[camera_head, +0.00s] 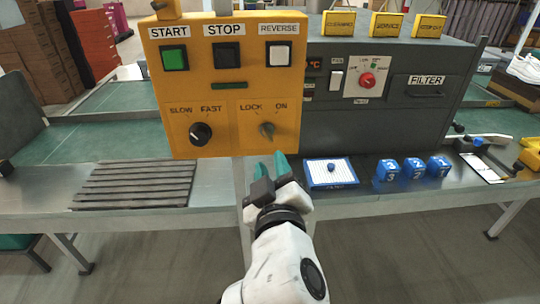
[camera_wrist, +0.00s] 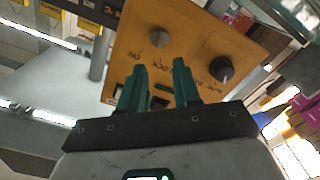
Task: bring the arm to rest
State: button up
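My gripper (camera_head: 273,166) is raised in front of the metal table, just under the lower edge of the yellow control panel (camera_head: 225,112). Its two green fingers point up and away from me, below the LOCK/ON knob (camera_head: 267,129). In the wrist view my gripper (camera_wrist: 160,68) shows its fingers apart with the panel (camera_wrist: 190,37) visible between them. Nothing is held. The grey knob (camera_wrist: 159,38) and the black SLOW/FAST knob (camera_wrist: 224,69) lie beyond the fingertips. I cannot tell the exact gap to the panel.
A slatted grey mat (camera_head: 133,185) lies on the table at left. A white-and-blue pad (camera_head: 330,173) and several blue numbered blocks (camera_head: 414,168) sit at right, before the dark FILTER machine (camera_head: 385,115). A yellow-handled item (camera_head: 530,155) is at far right.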

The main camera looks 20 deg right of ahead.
jog(key=shift+s+a, duration=0.15)
jog(key=shift+s, duration=0.3)
jog(key=s+d+f+m+g+p, duration=0.1)
jog(key=s+d+f+g, duration=0.2)
jog(key=f, duration=0.3)
jog(key=s+d+f+m+g+y+p, duration=0.1)
jog(key=s+d+f+g, duration=0.25)
jog(key=f, duration=0.25)
jog(key=s+d+f+m+g+p, duration=0.1)
jog(key=s+d+f+g, duration=0.15)
jog(key=f, duration=0.35)
jog(key=s+d+f+g+y+p, duration=0.1)
jog(key=s+f+g+y, duration=0.1)
jog(key=s+f, duration=0.3)
jog(key=s+d+f+m+g+y, duration=0.1)
jog(key=s+f+g, duration=0.4)
jog(key=s, duration=0.9)
jog(key=shift+s+d+f+y+p, duration=0.15)
jog(key=shift+s+f+y+p, duration=0.15)
jog(key=shift+f+y, duration=0.45)
